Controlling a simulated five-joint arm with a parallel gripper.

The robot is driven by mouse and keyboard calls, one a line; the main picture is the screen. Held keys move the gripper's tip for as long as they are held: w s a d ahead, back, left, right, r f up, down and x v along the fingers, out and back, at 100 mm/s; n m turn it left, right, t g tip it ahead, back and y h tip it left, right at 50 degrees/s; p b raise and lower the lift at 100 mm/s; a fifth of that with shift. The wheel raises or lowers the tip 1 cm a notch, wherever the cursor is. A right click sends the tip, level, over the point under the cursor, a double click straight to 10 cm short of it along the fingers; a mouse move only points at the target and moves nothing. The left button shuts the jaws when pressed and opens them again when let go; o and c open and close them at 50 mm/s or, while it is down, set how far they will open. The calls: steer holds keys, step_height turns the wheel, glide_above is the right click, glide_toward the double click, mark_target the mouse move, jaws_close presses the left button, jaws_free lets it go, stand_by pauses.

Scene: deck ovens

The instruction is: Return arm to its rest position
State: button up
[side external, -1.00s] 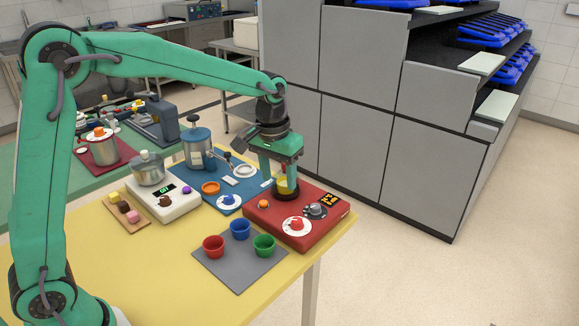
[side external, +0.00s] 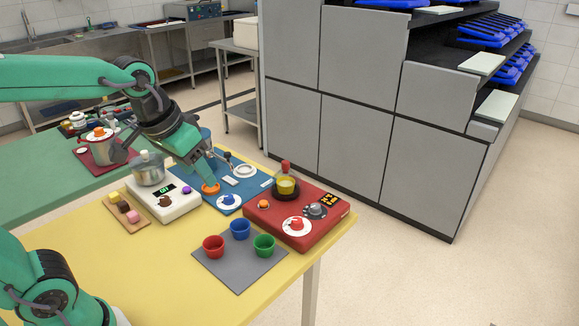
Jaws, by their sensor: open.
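My gripper (side external: 212,178) is above the blue mat, left of the red box, with its fingers angled down near the orange ring. It looks empty. My arm comes in from the left edge and covers part of the grey-blue machine on the blue mat. A yellow-filled cup with a red top (side external: 286,184) stands on the red box (side external: 276,221), apart from my gripper.
A white scale (side external: 172,208) with a pot (side external: 149,170) stands just left of my gripper. Red (side external: 213,247), blue (side external: 240,229) and green (side external: 264,245) cups stand on a grey mat (side external: 238,275).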

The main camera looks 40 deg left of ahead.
steer(key=s+a+f+t, duration=0.1)
steer(key=s, duration=0.6)
steer(key=shift+f, duration=0.3)
steer(key=shift+r, duration=0.1)
stand_by(0.8)
